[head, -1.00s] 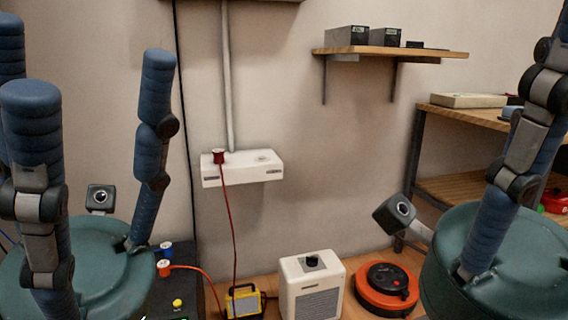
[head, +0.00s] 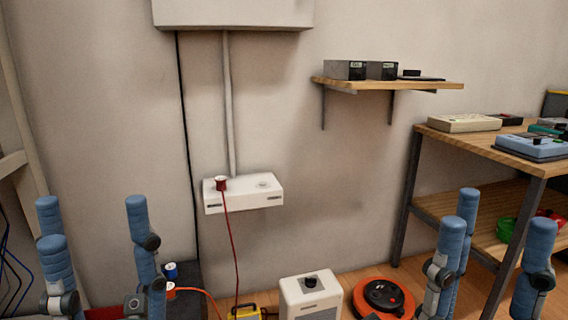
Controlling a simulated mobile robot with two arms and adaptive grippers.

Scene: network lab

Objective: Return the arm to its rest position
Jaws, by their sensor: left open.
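My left gripper (head: 95,240) is low at the left of the head view. Its blue fingers point up and stand well apart, with nothing between them. My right gripper (head: 494,232) is low at the right, in front of the workbench. Its blue fingers also point up, spread apart and empty. The palms of both grippers and most of both arms are below the picture's edge.
A white wall box (head: 243,205) holds a red plug with a hanging cable. A white heater (head: 311,290), an orange cable reel (head: 384,296) and a yellow device (head: 244,314) stand below. A workbench (head: 470,143) is at the right, and a wall shelf (head: 425,86) is above.

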